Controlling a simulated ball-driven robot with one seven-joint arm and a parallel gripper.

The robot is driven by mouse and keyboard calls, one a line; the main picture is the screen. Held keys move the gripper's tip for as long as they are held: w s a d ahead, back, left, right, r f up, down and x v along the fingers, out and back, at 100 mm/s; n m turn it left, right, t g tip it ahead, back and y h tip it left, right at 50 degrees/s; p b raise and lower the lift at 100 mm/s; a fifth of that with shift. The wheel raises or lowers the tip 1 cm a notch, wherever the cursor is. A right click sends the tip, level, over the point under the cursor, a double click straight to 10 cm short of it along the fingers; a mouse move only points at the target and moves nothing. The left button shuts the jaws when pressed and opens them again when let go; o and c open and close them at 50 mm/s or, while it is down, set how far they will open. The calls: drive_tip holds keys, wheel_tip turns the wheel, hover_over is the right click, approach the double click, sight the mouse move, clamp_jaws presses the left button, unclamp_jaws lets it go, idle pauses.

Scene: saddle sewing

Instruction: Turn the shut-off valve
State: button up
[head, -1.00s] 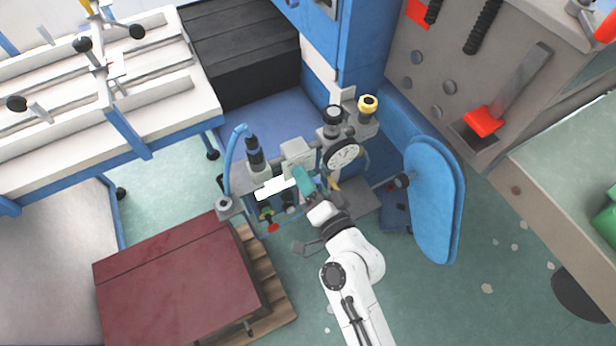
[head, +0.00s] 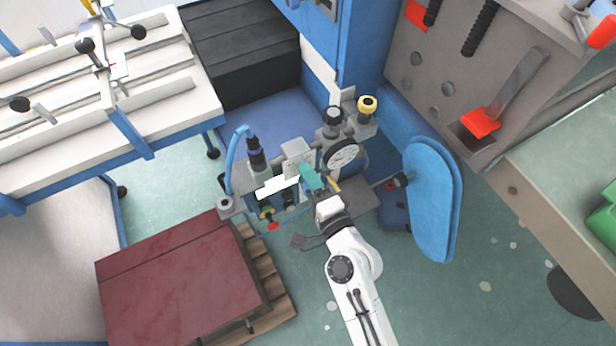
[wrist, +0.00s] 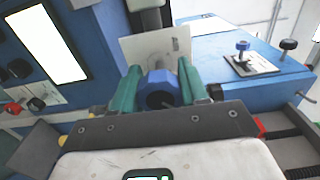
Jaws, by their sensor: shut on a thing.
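My gripper (wrist: 158,92) has two green fingers in the wrist view. They are shut on a blue valve knob (wrist: 162,84), one finger on each side, with the knob's dark grey round face between them. In the head view my gripper (head: 311,180) is at the front of the grey valve assembly, just below the round white gauge (head: 341,154). There its fingers and wrist hide the knob, and I cannot tell how far the knob is turned.
A black-capped regulator (head: 332,117) and a yellow-capped one (head: 367,106) stand behind the gauge. A red-handled part (head: 272,226) is low on the left. A dark red box (head: 180,280) and a blue rounded panel (head: 432,198) flank my arm.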

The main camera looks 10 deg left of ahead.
drive_tip(key=shift+d, duration=0.1)
drive_tip(key=o, duration=1.1)
drive_tip(key=shift+c, duration=0.2)
drive_tip(key=b+v, duration=0.3)
drive_tip(key=v, duration=0.7)
drive_tip(key=shift+s+d+b, duration=0.25)
drive_tip(key=shift+s+b, duration=0.05)
drive_tip(key=shift+s, duration=0.05)
drive_tip(key=shift+f, duration=0.1)
